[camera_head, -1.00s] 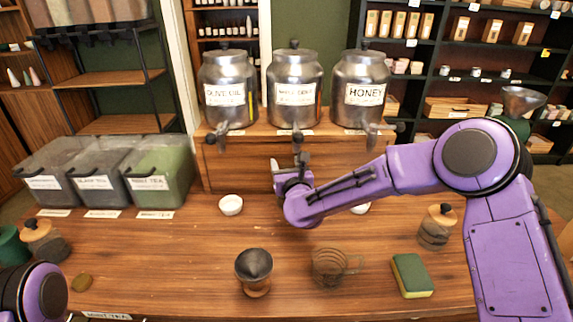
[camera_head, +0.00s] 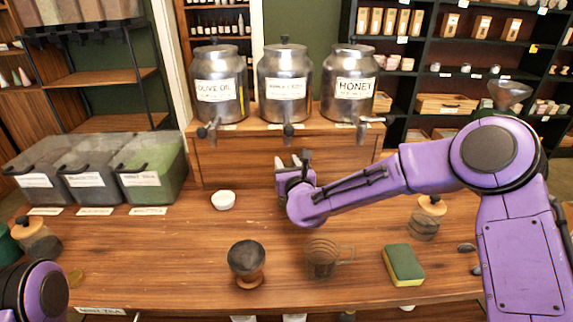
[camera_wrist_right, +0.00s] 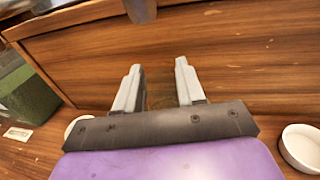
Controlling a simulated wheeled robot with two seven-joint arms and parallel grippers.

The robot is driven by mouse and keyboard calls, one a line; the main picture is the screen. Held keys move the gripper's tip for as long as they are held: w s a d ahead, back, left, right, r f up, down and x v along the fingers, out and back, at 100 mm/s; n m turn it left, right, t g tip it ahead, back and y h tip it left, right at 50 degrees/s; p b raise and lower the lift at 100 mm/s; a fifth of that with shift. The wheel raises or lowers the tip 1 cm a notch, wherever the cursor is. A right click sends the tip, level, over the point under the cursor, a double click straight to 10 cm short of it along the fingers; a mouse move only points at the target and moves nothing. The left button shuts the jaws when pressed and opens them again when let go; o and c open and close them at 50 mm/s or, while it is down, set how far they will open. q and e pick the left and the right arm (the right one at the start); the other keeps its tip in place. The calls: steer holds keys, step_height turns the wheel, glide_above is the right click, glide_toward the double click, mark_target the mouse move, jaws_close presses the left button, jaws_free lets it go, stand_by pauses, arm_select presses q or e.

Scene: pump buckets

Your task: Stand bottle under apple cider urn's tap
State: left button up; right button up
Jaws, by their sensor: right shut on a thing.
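The middle metal urn (camera_head: 284,103) stands on a wooden riser, with a white label too blurred to read surely. Its tap (camera_head: 288,131) points down at the riser's front. My right gripper (camera_head: 293,161) is below this tap, slightly right of it, in front of the riser. In the right wrist view, its two pale fingers (camera_wrist_right: 159,88) are apart and shut on a see-through, brownish thing (camera_wrist_right: 160,95), likely the bottle; its outline is hard to make out. A dark tap end (camera_wrist_right: 140,9) shows above and beyond the fingers. My left gripper is out of view.
The olive oil urn (camera_head: 220,108) and honey urn (camera_head: 350,108) flank the middle one. A white bowl (camera_head: 223,200) is left of my gripper; another bowl (camera_wrist_right: 302,146) is right in the wrist view. A dark-topped cup (camera_head: 247,257), glass cup (camera_head: 322,262) and sponge (camera_head: 403,265) sit in front.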

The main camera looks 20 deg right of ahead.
steer(key=shift+s, duration=0.1)
steer(key=o, duration=1.3)
steer(key=shift+s, duration=0.3)
steer(key=s, duration=0.3)
steer(key=s+b, duration=0.1)
steer(key=s, duration=0.2)
steer(key=s+b, duration=0.1)
steer(key=s, duration=0.2)
steer(key=shift+s+a+r, duration=0.3)
steer(key=shift+s, duration=0.1)
